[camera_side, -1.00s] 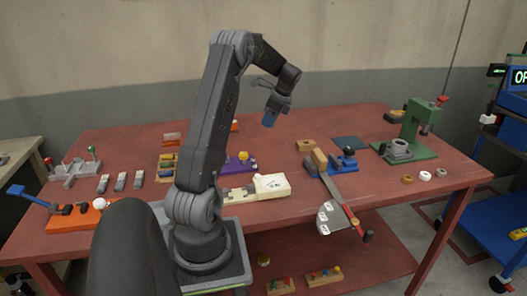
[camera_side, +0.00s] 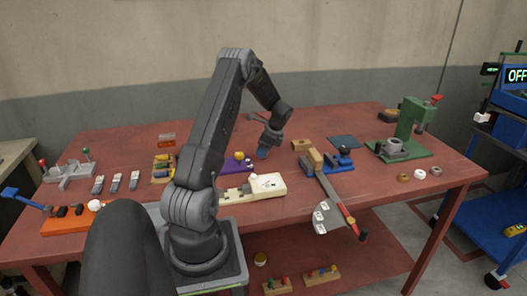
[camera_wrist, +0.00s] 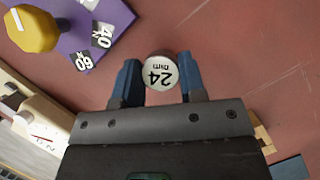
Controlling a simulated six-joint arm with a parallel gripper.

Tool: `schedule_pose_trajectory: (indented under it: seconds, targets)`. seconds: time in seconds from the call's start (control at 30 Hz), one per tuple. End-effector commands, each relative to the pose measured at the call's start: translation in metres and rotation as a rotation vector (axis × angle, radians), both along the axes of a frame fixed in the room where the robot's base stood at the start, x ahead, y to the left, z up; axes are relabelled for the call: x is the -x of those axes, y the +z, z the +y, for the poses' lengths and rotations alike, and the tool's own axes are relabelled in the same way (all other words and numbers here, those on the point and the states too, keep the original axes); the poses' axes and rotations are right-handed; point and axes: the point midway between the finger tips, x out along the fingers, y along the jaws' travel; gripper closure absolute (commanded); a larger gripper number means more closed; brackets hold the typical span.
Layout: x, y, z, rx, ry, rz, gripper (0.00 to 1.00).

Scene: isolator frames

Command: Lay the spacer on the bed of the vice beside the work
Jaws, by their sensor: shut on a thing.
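My gripper (camera_wrist: 158,85) is shut on the spacer (camera_wrist: 160,72), a small round piece with a white face marked "24 mm", held between its blue fingertips. In the side view my gripper (camera_side: 264,152) points down low over the table, beside the purple plate; the spacer cannot be made out there. What looks like the vice (camera_side: 262,187) is a cream body with grey parts at its left end, nearer the camera than my gripper. Part of its cream body with a dial (camera_wrist: 38,130) shows at the left of the wrist view. Its bed and work are not clear.
A purple plate (camera_wrist: 75,35) with 40 N and 60 N labels and a yellow knob (camera_wrist: 32,28) lies close to my gripper. A wooden block (camera_side: 315,160) and a blue fixture (camera_side: 344,158) stand to the right. A green press (camera_side: 415,122) is farther right.

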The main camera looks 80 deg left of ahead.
Motion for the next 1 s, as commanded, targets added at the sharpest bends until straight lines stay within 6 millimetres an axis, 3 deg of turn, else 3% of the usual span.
schedule_pose_trajectory:
  seconds: [0.4, 0.43, 0.67, 1.0]
  targets:
    - [-0.0001, -0.0087, 0.0001, -0.001, 0.000, 0.000, 0.87]
    - [-0.0002, -0.0086, 0.0001, -0.001, 0.000, 0.000, 0.61]
    - [-0.0001, -0.0083, 0.0002, -0.001, 0.001, -0.001, 0.39]
    - [-0.0008, -0.0033, 0.0001, -0.003, 0.000, -0.002, 0.37]
